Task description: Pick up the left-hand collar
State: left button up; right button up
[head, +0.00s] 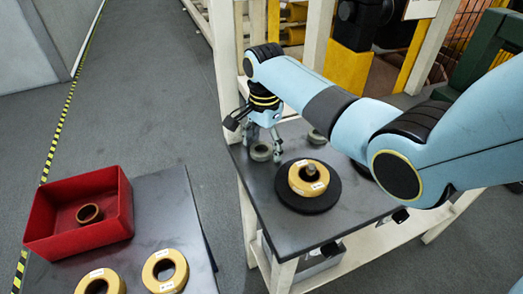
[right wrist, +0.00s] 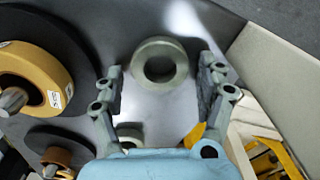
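The left-hand collar (head: 261,152) is a grey-green ring lying flat on the dark table at its far left corner. It also shows in the right wrist view (right wrist: 145,78), centred ahead of the fingers. My right gripper (head: 264,147) points down over this collar with its fingers spread. In the wrist view it is open (right wrist: 160,70), one finger to each side of the ring; I cannot tell whether they touch it. A second grey-green collar (head: 316,137) lies farther right, partly hidden by my arm. My left gripper is not in view.
A yellow ring (head: 299,178) sits around a post on a black disc (head: 325,199) close to the right. A pale upright post (head: 226,75) stands by the table corner.

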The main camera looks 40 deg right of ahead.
jog(key=c, duration=1.1)
jog(key=shift+c, duration=0.8)
jog(key=shift+r, duration=0.15)
